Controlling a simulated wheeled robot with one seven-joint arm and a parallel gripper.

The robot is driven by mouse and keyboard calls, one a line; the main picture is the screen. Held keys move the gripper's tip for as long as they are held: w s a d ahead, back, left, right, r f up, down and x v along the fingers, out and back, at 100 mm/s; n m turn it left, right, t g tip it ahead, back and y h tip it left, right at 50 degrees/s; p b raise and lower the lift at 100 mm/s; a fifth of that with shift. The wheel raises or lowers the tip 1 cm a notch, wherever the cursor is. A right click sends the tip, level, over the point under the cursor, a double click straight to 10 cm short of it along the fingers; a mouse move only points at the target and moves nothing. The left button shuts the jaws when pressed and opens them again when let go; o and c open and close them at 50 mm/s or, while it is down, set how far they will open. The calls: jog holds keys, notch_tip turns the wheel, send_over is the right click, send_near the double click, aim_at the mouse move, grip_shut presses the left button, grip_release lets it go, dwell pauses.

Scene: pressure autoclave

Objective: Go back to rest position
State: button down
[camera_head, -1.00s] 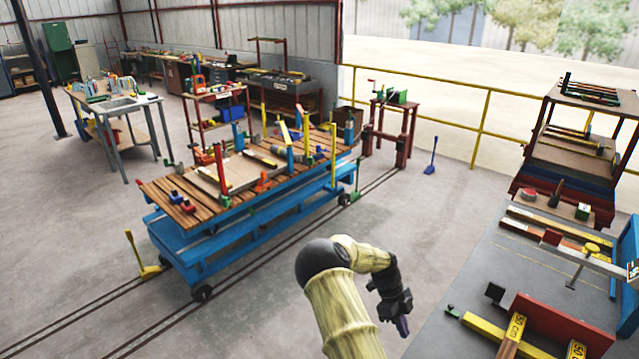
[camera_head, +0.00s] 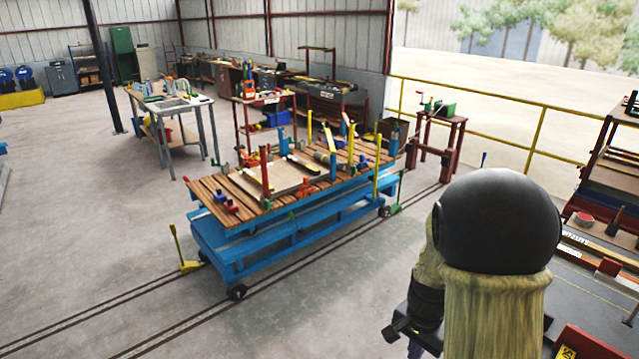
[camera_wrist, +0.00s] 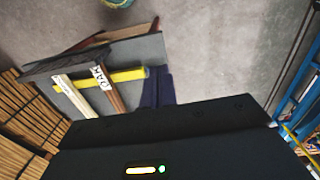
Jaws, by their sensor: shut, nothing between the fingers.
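My arm is folded up close in the head view, its large dark joint and pale yellow links covering the lower right. My gripper shows in the wrist view as dark purple fingers (camera_wrist: 157,88) that lie together with nothing between them. In the head view the dark wrist end hangs low beside the arm, and the fingertips cannot be made out there. Beyond the fingers, the wrist view shows a grey surface with a yellow bar (camera_wrist: 115,79) and labelled pieces on it; the fingers appear apart from these.
A blue cart (camera_head: 225,243) with a slatted wooden top full of tools stands at centre. A red stand (camera_head: 436,146) is behind it, by a yellow railing (camera_head: 538,128). A bench with red parts is at right, partly hidden by my arm.

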jog(key=s+a+r+n+t, duration=0.2)
jog(key=s+a+r+n, duration=0.2)
jog(key=s+n, duration=0.3)
jog(key=r+n, duration=0.1)
jog(key=n, duration=0.1)
jog(key=shift+s+a+n+t, duration=0.2)
jog(key=shift+a+n+t, duration=0.1)
jog(key=shift+a+t, duration=0.1)
jog(key=c, duration=2.1)
grip_release()
jog(key=o, duration=0.7)
jog(key=shift+c, duration=0.2)
jog(key=shift+o, duration=0.7)
jog(key=w+d+f+n+g+b, duration=0.1)
jog(key=w+d+f+b, duration=0.2)
jog(key=w+d+f, duration=0.3)
jog(key=w+d+f+n+g+b, duration=0.1)
jog(key=w+d+f, duration=0.5)
jog(key=d, duration=0.7)
notch_tip(320, 180, down, 2)
jog(key=shift+w+d+f+n+g+b, duration=0.2)
jog(key=shift+w+d+n+g+b, duration=0.15)
jog(key=shift+n+b, duration=0.65)
